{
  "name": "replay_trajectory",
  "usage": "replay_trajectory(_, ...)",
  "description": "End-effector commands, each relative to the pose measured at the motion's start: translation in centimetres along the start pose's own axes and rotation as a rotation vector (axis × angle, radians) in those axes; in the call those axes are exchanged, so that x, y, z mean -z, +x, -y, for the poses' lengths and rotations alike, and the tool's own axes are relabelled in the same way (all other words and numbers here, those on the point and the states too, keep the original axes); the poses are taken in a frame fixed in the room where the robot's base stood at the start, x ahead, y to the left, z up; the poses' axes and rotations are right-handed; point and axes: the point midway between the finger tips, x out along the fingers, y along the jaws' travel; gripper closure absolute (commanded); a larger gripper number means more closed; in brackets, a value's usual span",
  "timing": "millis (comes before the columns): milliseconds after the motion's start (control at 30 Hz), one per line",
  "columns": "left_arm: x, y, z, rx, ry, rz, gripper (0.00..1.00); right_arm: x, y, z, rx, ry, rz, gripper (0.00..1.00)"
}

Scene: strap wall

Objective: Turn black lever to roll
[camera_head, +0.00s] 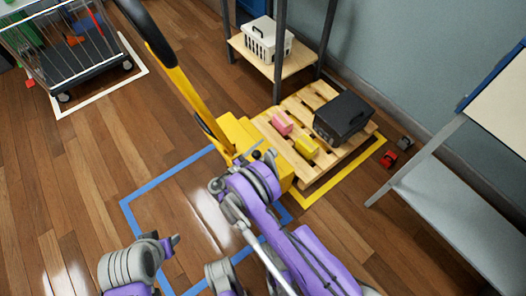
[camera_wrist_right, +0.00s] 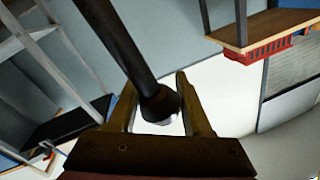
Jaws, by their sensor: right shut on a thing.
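The yellow pallet jack (camera_head: 240,135) stands with its tall handle (camera_head: 190,95) leaning up to the left. In the right wrist view a black lever (camera_wrist_right: 122,48) comes down from above, and its rounded end sits between my two fingers. My right gripper (camera_wrist_right: 160,108) is shut on that end. In the head view my right gripper (camera_head: 264,158) is at the jack's yellow body, and the lever is too small there to make out clearly. My left gripper (camera_head: 170,243) is away from the jack at the lower left, and its jaws are unclear.
A wooden pallet (camera_head: 290,113) behind the jack carries a black case (camera_head: 342,117), a pink block (camera_head: 281,122) and a yellow block (camera_head: 306,146). A shelf holds a white crate (camera_head: 268,40). A grey table (camera_head: 450,190) stands right.

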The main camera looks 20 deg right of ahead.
Motion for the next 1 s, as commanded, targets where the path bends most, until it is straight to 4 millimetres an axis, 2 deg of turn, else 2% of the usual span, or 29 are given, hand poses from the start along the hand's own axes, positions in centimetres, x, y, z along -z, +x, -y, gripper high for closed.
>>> replay_trajectory(433, -0.04, 0.27, 0.0, 0.0, 0.0, 0.001, 0.5, 0.4, -0.05, -0.49, -0.001, 0.001, -0.001, 1.0)
replay_trajectory(467, -0.04, 0.27, 0.0, 0.0, 0.0, 0.001, 0.5, 0.4, -0.05, -0.49, -0.001, 0.001, -0.001, 0.46)
replay_trajectory(600, -0.05, 0.26, 0.0, 0.0, 0.0, 0.001, 0.5, 0.41, -0.04, -0.48, 0.0, 0.001, -0.001, 0.22)
replay_trajectory(867, -0.05, 0.26, 0.0, 0.0, 0.0, 0.001, 0.5, 0.42, -0.06, -0.46, 0.0, 0.001, -0.001, 0.22)
replay_trajectory(1000, -0.02, 0.13, 0.0, 0.0, 0.0, 0.0, 0.5, 0.4, -0.91, -0.4, 0.002, 0.001, 0.0, 0.22)
